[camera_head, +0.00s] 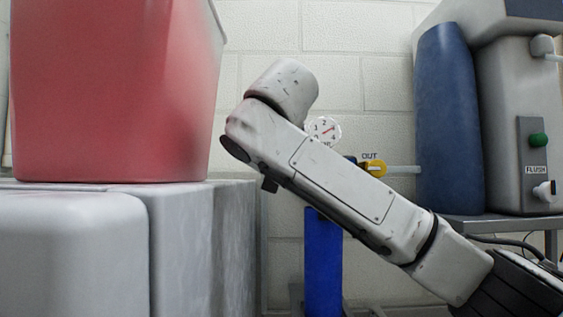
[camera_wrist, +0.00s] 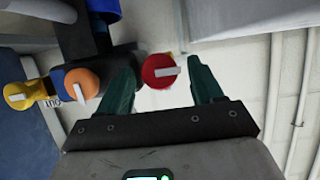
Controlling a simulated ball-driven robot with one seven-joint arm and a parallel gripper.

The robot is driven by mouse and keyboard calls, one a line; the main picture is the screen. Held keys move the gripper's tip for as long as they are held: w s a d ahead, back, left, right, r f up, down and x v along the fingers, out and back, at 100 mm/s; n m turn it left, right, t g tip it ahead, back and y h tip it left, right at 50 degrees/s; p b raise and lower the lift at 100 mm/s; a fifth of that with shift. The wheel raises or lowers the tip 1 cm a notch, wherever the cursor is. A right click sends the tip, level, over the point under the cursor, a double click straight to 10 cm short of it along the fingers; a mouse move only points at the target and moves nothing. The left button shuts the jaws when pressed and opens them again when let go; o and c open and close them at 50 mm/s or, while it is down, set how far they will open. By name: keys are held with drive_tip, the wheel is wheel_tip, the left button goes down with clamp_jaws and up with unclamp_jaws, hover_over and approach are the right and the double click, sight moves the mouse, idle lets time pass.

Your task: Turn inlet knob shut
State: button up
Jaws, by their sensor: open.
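In the wrist view a round red knob (camera_wrist: 158,71) with a pale pointer bar lies between the fingertips of my gripper (camera_wrist: 161,72). The two green fingers are open, one on each side of it, and a gap shows on both sides. The red knob's label is not visible, so I cannot read whether it is the inlet. An orange knob (camera_wrist: 76,83) with a pale bar sits left of the left finger. A yellow knob (camera_wrist: 20,95) marked OUT is further left; it also shows in the head view (camera_head: 376,169). There, my arm hides the red knob and my gripper.
A dial gauge (camera_head: 324,130) shows just above my arm. A red bin (camera_head: 115,90) stands at left on a grey surface. At right are a blue cylinder (camera_head: 448,120) and a grey unit with a green button (camera_head: 538,140). Pipes (camera_wrist: 300,95) run along the wall.

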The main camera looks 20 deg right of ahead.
drive_tip(key=c, duration=1)
drive_tip(key=shift+s+d+f+m+t+y+b, duration=0.15)
drive_tip(key=shift+m+t+y+b, duration=0.75)
drive_tip(key=shift+m, duration=1.35)
drive_tip(key=shift+w+d+f+m+t+y+b, duration=0.2)
drive_tip(key=shift+m+t+y+b, duration=0.65)
drive_tip(key=shift+m, duration=1.35)
drive_tip(key=shift+s+d+f+m+t+y+b, duration=0.25)
drive_tip(key=shift+m+t+y+b, duration=0.6)
drive_tip(key=shift+m, duration=1.4)
drive_tip(key=o, duration=1)
